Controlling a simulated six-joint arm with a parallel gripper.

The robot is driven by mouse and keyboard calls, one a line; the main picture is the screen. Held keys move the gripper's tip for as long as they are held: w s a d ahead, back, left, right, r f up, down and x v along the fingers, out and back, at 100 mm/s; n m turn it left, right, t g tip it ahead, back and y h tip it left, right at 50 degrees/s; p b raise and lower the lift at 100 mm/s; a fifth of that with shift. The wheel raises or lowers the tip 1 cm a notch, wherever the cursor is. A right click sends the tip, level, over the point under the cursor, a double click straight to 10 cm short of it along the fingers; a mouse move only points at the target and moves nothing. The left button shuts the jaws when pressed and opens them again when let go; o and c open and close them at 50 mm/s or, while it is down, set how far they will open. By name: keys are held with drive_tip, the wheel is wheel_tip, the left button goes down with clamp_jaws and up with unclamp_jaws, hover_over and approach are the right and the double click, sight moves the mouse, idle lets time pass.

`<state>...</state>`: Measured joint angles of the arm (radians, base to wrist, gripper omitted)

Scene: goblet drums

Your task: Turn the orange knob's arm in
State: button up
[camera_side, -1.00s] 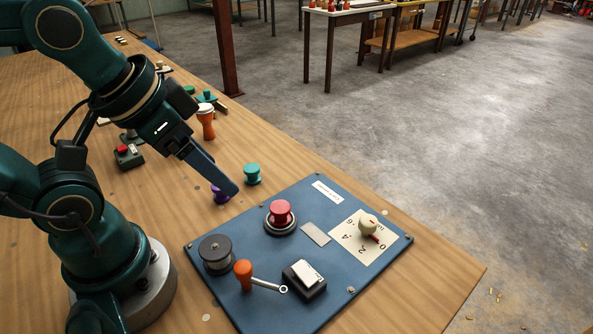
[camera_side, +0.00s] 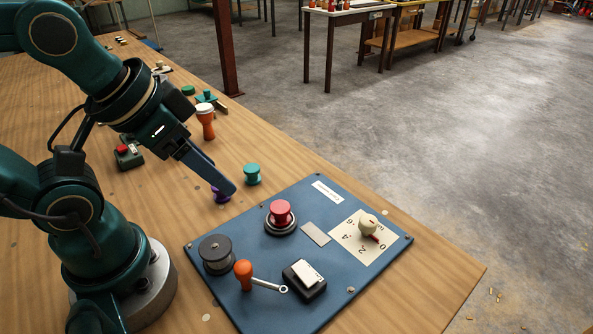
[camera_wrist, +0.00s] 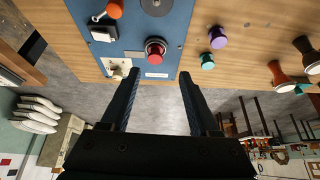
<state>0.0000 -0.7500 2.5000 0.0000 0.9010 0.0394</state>
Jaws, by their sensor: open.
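The orange knob (camera_side: 243,271) stands near the front left of the blue panel (camera_side: 330,246). Its metal arm (camera_side: 268,285) reaches right from the knob and ends in a small ring beside a switch. In the wrist view the orange knob (camera_wrist: 115,9) is at the top edge, with part of its arm to the left. My gripper (camera_side: 232,192) is above the table, behind the panel's back left side and well apart from the knob. In the wrist view my gripper (camera_wrist: 160,80) is open, with nothing between its fingers.
The panel also bears a dark spool-like knob (camera_side: 215,250), a red button (camera_side: 280,212), a white-topped switch (camera_side: 305,278) and a cream dial (camera_side: 368,224). A teal spool (camera_side: 252,174), a purple spool (camera_side: 219,195) and an orange drum (camera_side: 206,122) stand behind it. The table right of the panel is clear.

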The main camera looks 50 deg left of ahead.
drive_tip(key=m, duration=0.3)
drive_tip(key=m+g, duration=0.6)
drive_tip(key=m, duration=1)
hover_over(243, 266)
drive_tip(key=f, duration=0.3)
drive_tip(key=w+f, duration=0.1)
drive_tip(key=f, duration=0.1)
drive_tip(key=shift+a, duration=0.25)
drive_tip(key=shift+s+d+f, duration=0.25)
drive_tip(key=shift+s+f, duration=0.1)
drive_tip(key=shift+f, duration=0.1)
drive_tip(key=shift+s+f, duration=0.1)
drive_tip(key=shift+f, duration=2.35)
clamp_jaws()
